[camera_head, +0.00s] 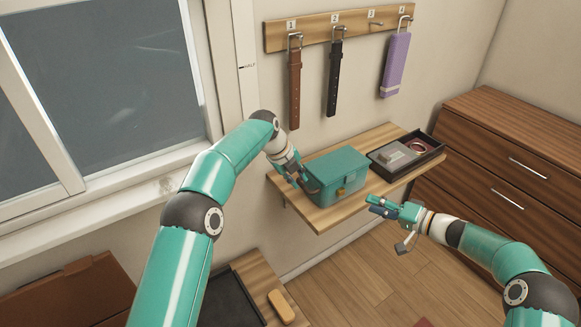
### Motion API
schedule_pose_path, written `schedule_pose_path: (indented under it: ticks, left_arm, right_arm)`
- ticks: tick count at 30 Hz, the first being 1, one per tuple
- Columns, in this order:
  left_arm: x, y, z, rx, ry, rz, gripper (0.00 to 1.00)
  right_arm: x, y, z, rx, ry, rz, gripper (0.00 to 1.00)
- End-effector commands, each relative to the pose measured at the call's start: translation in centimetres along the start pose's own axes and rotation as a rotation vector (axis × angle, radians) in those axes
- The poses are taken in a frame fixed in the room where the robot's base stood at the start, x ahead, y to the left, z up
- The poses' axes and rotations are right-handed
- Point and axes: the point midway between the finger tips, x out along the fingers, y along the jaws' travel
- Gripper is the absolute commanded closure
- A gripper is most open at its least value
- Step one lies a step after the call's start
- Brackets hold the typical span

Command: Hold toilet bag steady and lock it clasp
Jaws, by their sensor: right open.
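The toilet bag (335,172) is a teal box-shaped case standing upright on the wooden wall shelf (322,217). Its small gold-coloured clasp (341,191) is on the front face; whether it is locked is too small to tell. My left gripper (306,184) is at the bag's left end, against or very close to it. Its fingers are small and partly merged with the bag, so its opening is unclear. My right gripper (377,205) is open and empty, in front of the shelf and to the right of the clasp, apart from the bag.
A black tray (437,149) with a grey box and a round item is on the shelf's right. Above hang two belts (295,90) and a purple item (395,65) on a numbered hook rail (350,29). A wooden drawer unit (510,135) stands right; a window is left.

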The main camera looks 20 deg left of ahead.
Motion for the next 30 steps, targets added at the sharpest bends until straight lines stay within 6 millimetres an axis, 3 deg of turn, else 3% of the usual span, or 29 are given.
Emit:
schedule_pose_path:
  ticks: [3,10,21,26,30]
  left_arm:
    - [2.2,0.0,0.0,0.0,0.0,0.001,0.79]
    - [4.7,0.0,0.0,0.0,0.0,0.0,0.79]
    - [5.2,0.0,0.1,0.0,-0.001,-0.001,0.79]
    - [5.1,0.0,0.1,0.0,-0.001,-0.001,1.0]
    - [5.1,0.0,0.1,0.0,-0.001,0.0,1.0]
  right_arm:
    - [0.0,0.0,0.0,0.0,0.0,0.0,0.58]
    - [0.0,0.0,0.0,0.0,0.0,0.0,0.58]
    - [0.0,0.0,0.0,0.0,0.0,0.0,0.58]
    - [0.0,0.0,0.0,0.0,0.0,0.0,0.58]
    - [0.0,0.0,0.0,0.0,0.0,0.0,0.58]
